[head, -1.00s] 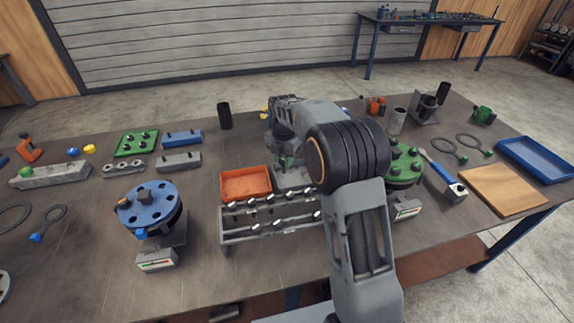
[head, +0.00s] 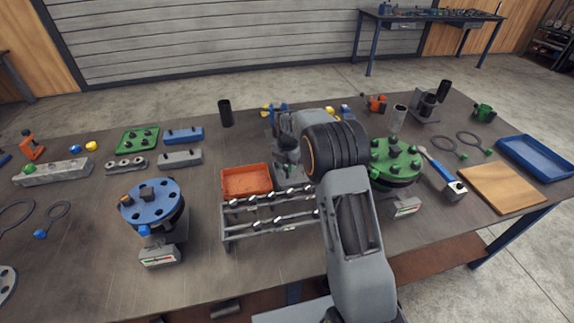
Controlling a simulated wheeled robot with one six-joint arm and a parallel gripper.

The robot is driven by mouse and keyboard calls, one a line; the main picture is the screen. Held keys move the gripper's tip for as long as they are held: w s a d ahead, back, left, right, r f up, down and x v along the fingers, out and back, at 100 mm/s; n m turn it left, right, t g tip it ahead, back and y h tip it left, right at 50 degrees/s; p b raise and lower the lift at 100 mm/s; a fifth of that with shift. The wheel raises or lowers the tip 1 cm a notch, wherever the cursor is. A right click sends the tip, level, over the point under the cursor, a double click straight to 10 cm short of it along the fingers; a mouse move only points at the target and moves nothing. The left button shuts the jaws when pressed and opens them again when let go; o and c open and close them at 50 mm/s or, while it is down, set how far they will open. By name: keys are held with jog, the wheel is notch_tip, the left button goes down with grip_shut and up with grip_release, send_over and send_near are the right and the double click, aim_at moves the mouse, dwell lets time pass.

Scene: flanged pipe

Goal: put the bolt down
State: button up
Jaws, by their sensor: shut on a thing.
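My gripper (head: 288,168) points down beside the right end of the orange tray, behind the bolt rack, and is partly hidden by my own arm. It is shut, but its fingertips and the bolt in it are too small and dark to make out. The rack (head: 268,235) is grey, with silver bolts lying in rows along its rails. The orange tray (head: 247,182) stands just behind the rack's left part and looks empty.
A blue round flange (head: 152,203) stands left of the rack, and a green flange with upright studs (head: 396,160) stands right of my arm. A wooden board (head: 501,188) and blue tray (head: 536,158) lie at the right. The table between rack and blue flange is clear.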

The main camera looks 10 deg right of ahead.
jog(key=shift+f, duration=0.15)
jog(key=o, duration=1)
jog(key=s+r+m, duration=0.3)
jog(key=r, duration=0.5)
jog(key=s+r+m, duration=0.2)
jog(key=s+r, duration=0.1)
jog(key=r, duration=0.5)
jog(key=shift+s+f+m+t, duration=0.3)
jog(key=shift+s+m+t, duration=0.35)
jog(key=shift+s+m, duration=3.15)
jog(key=shift+s+f+m+t, duration=0.3)
jog(key=shift+s+m+t, duration=0.3)
jog(key=shift+s+m, duration=3.25)
jog(key=shift+s+f+m+t, duration=0.3)
jog(key=shift+s+m+t, duration=0.35)
jog(key=shift+s+m, duration=3.15)
jog(key=shift+s+n, duration=0.4)
jog(key=shift+n, duration=0.05)
